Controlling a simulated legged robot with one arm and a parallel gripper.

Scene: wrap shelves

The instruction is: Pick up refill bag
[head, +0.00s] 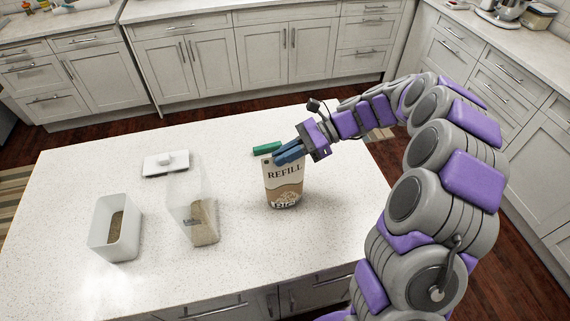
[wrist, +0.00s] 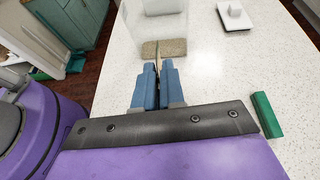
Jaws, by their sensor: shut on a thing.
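The refill bag (head: 284,188), white and tan with "REFILL" printed on it, stands upright on the white counter in the head view. My gripper (head: 277,158) reaches in from the right, and its blue fingers are shut on the bag's top edge. In the wrist view the fingers (wrist: 159,76) are close together, and the bag is mostly hidden below them. I cannot tell whether the bag's base touches the counter.
A clear container (head: 203,222) with tan contents stands left of the bag. A white open container (head: 115,228) is farther left. A white lid (head: 166,163) lies behind them. A green block (head: 267,148) lies just behind the bag. The front counter is clear.

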